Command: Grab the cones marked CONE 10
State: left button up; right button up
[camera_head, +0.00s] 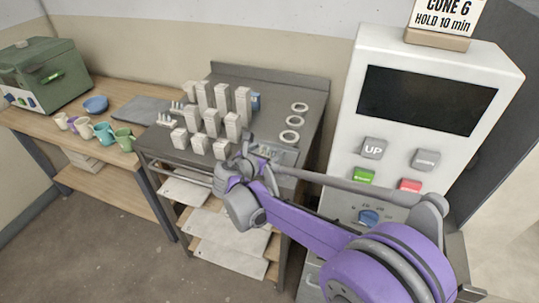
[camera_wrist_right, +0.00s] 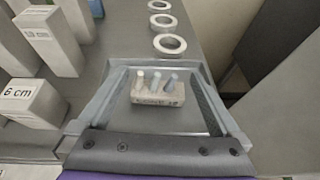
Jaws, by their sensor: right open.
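A small beige block with three short cones (camera_wrist_right: 157,88) standing in it, pale, light blue and grey-blue, sits on the grey worktable in the right wrist view. The lettering on its front is blurred; it may read CONE 10. My right gripper (camera_wrist_right: 160,72) is open, with one finger to the left and one to the right of the block, apart from it. In the head view my right gripper (camera_head: 262,150) is low over the right front of the worktable (camera_head: 300,88), and my arm partly hides that area. My left gripper is not in view.
Several tall white posts (camera_head: 222,98) stand left of my right gripper, including a block marked 6 cm (camera_wrist_right: 32,100). Several white rings (camera_head: 292,121) lie behind it. A white control panel (camera_head: 430,95) rises at right. Cups and a bowl (camera_head: 96,104) stand on the left wooden table.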

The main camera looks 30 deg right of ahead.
jog(key=shift+x, duration=1.1)
jog(key=shift+a, duration=0.1)
jog(key=c, duration=1.1)
